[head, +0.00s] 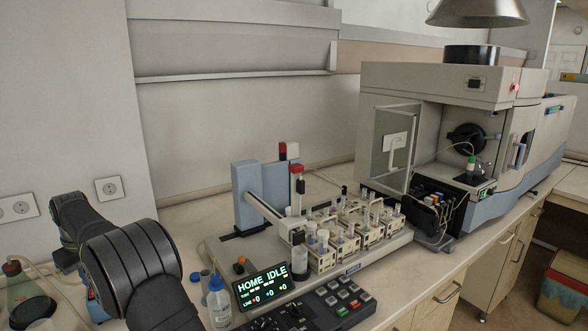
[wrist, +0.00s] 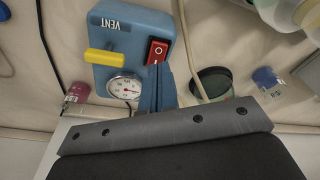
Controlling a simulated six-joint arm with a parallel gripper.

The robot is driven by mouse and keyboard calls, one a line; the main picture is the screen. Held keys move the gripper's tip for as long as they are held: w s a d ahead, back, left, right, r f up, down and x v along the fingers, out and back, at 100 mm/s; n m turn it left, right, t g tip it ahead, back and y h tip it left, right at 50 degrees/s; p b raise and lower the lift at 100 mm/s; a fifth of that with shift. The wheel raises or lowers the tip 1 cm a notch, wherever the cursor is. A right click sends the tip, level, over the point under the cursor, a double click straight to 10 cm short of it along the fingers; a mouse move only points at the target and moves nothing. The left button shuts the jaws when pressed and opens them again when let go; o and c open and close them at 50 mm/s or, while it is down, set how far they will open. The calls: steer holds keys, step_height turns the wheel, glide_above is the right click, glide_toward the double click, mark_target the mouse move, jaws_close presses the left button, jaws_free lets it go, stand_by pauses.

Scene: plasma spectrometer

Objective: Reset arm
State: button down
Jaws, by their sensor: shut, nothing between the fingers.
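My gripper (wrist: 158,72) shows in the wrist view as two blue fingers pressed together with nothing between them. Their tips overlap the lower edge of a blue VENT box (wrist: 105,38), just below its red rocker switch (wrist: 157,50). I cannot tell whether they touch it. The box also carries a yellow lever (wrist: 104,58) and a round gauge (wrist: 124,88).
In the head view, the autosampler (head: 225,250) with its vial racks and the keypad (head: 335,302) fill the bench middle. A wash bottle (head: 219,304) and a green flask (head: 28,300) stand near my arm. The spectrometer (head: 430,85), its door open, stands at right.

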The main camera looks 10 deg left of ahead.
steer(key=shift+f, duration=1.4)
steer(key=shift+r, duration=0.1)
step_height(320, 180, up, 12)
steer(key=s+n+t+h, duration=0.1)
steer(key=s+n, duration=0.1)
steer(key=n, duration=0.4)
steer(key=shift+s+a, duration=0.15)
steer(key=shift+a, duration=0.1)
